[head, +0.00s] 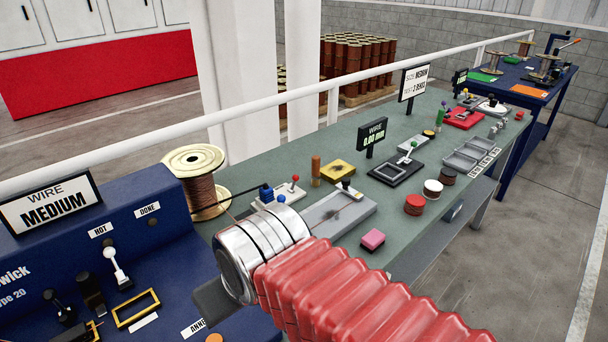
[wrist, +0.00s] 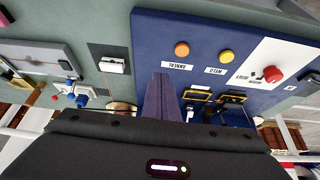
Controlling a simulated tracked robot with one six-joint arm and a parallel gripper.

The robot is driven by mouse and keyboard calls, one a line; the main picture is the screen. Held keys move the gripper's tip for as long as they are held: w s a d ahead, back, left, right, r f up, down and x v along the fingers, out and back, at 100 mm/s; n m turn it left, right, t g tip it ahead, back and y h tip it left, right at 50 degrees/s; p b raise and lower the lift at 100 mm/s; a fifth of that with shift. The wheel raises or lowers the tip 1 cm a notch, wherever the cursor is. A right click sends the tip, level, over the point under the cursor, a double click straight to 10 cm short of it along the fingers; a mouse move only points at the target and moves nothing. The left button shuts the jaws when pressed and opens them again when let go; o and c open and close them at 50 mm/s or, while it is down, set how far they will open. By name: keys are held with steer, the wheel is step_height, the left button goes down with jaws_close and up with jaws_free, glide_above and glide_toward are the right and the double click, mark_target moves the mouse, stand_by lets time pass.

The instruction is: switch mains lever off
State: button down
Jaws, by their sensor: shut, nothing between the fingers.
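No lever in view carries a readable mains label. On the blue welder-like machine (head: 150,225), a white-knobbed lever (head: 117,268) stands below the HOT sign, with a black-knobbed lever (head: 55,302) to its left. I cannot tell which is the mains lever. My gripper (wrist: 162,80) is shut and empty over the blue machine, apart from the red knob. In the head view my arm's cuff hides most of it.
Orange (wrist: 182,49) and yellow (wrist: 226,56) buttons sit on the blue panel. A copper wire spool (head: 195,180) stands behind the machine. The green bench (head: 330,240) holds small levers, a pink block (head: 372,239) and spools. A white rail (head: 290,98) runs along the back.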

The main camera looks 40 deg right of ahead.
steer(key=w+d+r+m+y, duration=0.1)
steer(key=w+d+r+m, duration=0.1)
steer(key=w+d, duration=0.7)
steer(key=w+d+r+m, duration=0.2)
steer(key=w+d+r, duration=0.1)
steer(key=w+d, duration=0.7)
steer(key=w+d+f+m+t, duration=0.1)
steer(key=w+d+f, duration=0.1)
steer(key=d, duration=1.2)
steer(key=w+d+f+m, duration=0.2)
steer(key=d+f, duration=0.3)
steer(key=d, duration=1)
steer(key=shift+f+t, duration=0.2)
steer(key=shift+t, duration=0.2)
